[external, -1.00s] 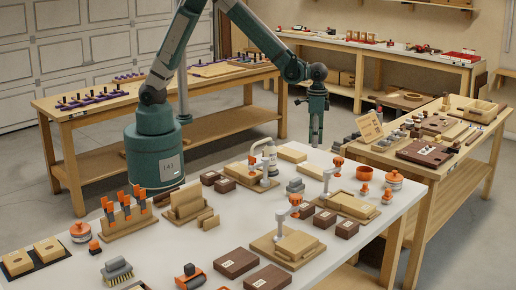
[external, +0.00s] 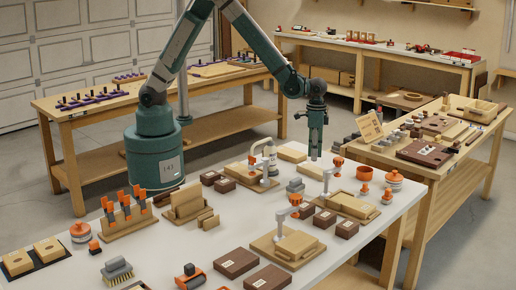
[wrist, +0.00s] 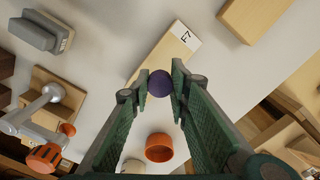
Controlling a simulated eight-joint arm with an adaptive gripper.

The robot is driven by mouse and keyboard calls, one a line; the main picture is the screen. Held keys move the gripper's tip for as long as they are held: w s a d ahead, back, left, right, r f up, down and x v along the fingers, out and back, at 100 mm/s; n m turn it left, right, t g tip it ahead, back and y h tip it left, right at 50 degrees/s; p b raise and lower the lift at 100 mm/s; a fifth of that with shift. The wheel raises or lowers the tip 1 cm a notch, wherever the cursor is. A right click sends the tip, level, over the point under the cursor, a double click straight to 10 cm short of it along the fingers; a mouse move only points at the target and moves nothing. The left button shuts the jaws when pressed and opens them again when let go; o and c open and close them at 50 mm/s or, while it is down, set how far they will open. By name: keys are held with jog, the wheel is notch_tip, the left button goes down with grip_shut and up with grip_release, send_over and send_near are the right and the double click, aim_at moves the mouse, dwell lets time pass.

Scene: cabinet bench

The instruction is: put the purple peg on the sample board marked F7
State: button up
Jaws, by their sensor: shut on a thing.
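The purple peg (wrist: 160,84) sits between my fingertips in the wrist view, seen end-on as a dark round top. My gripper (wrist: 160,90) is shut on it. The sample board marked F7 (wrist: 158,62) is a pale wooden block with a white label. It lies just beyond the peg in the wrist view, partly covered by the peg and a finger. I cannot tell the peg's height above it. In the external view my gripper (external: 316,150) points down over the far part of the white table; the peg is too small to make out there.
Another pale wooden block (wrist: 255,15) lies at upper right in the wrist view. An orange cup (wrist: 158,147) is close below my gripper's view. A clamp with an orange knob (wrist: 45,155) and a grey block (wrist: 42,35) are at left. Bare table separates them.

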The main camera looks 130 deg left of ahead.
jog(key=shift+f, duration=1.7)
jog(key=shift+f+b, duration=0.2)
jog(key=shift+b, duration=0.1)
jog(key=o, duration=0.7)
jog(key=shift+r, duration=0.15)
notch_tip(320, 180, up, 12)
jog(key=shift+r+p, duration=0.1)
jog(key=shift+p, duration=0.65)
